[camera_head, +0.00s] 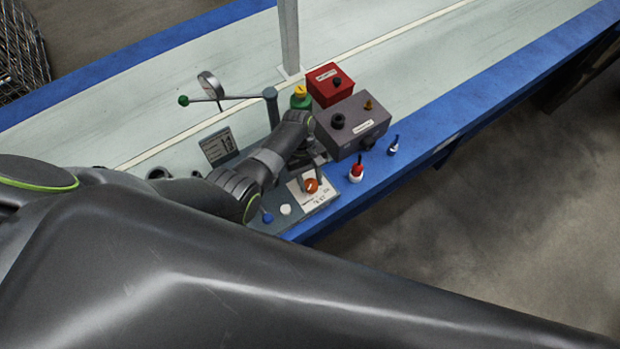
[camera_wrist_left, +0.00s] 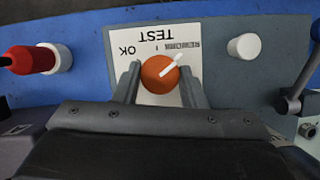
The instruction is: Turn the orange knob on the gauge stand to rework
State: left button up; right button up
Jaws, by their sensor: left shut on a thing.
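The orange knob (camera_head: 311,186) sits on a white label plate (camera_head: 322,194) on the gauge stand's base. In the left wrist view the knob (camera_wrist_left: 158,75) has a white pointer aimed up and to the right, toward small print on the label (camera_wrist_left: 150,44). The label also reads OK and TEST, upside down there; the small print is hard to read. My left gripper (camera_wrist_left: 160,85) is shut on the knob, one finger on each side. In the head view my left gripper (camera_head: 309,174) comes down over the knob from behind. My right gripper is not in view.
A gauge (camera_head: 210,84) on a lever arm stands behind. The conveyor's blue edge (camera_head: 460,120) is clear at right.

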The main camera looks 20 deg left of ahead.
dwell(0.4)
pick_arm(q)
jog(key=o, duration=1)
jog(key=p+v, duration=0.1)
jog(key=v, duration=1.6)
jog(key=shift+w+r, duration=0.1)
jog(key=shift+r, duration=0.15)
